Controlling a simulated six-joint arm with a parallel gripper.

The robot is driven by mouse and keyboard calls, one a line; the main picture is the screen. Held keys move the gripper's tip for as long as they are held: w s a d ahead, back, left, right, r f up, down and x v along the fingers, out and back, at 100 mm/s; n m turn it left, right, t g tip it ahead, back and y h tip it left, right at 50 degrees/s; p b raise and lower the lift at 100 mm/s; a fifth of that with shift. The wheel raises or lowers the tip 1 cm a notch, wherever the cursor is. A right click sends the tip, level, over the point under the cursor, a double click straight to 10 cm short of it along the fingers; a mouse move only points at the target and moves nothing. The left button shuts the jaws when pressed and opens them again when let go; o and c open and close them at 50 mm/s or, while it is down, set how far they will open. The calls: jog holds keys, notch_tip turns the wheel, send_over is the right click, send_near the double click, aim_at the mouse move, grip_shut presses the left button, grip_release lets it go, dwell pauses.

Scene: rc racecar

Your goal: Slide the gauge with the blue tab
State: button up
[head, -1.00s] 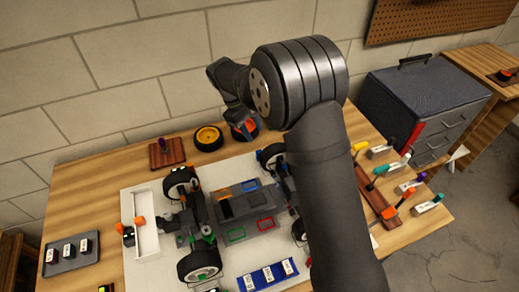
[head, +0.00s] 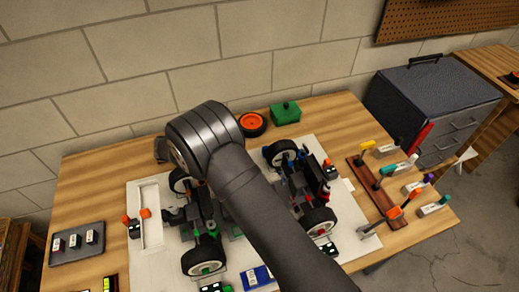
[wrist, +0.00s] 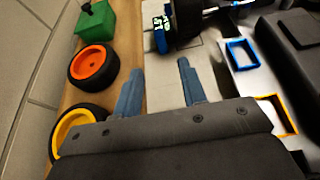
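A small gauge with a blue body or tab (wrist: 160,36) and a light display shows at the top of the wrist view, beside a dark wheel of the car. I cannot tell its tab's exact position. My gripper (wrist: 160,66) is open, with its two blue-grey fingers spread and nothing between them. The gauge lies beyond the fingertips, apart from them. In the head view my arm covers the middle of the car and hides the fingers. I cannot make out the blue gauge there.
An orange-rimmed wheel (wrist: 92,65), a yellow-rimmed wheel (wrist: 78,130) and a green block (wrist: 95,20) stand along the wall side. The car (head: 312,190) sits on a white board (head: 350,225). Another gauge with orange parts (head: 134,228) lies left. Tools stand in a rack (head: 376,193) at right.

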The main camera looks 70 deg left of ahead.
jog(key=x, duration=1.1)
jog(key=shift+w+f, duration=0.1)
jog(key=shift+f, duration=0.05)
grip_shut()
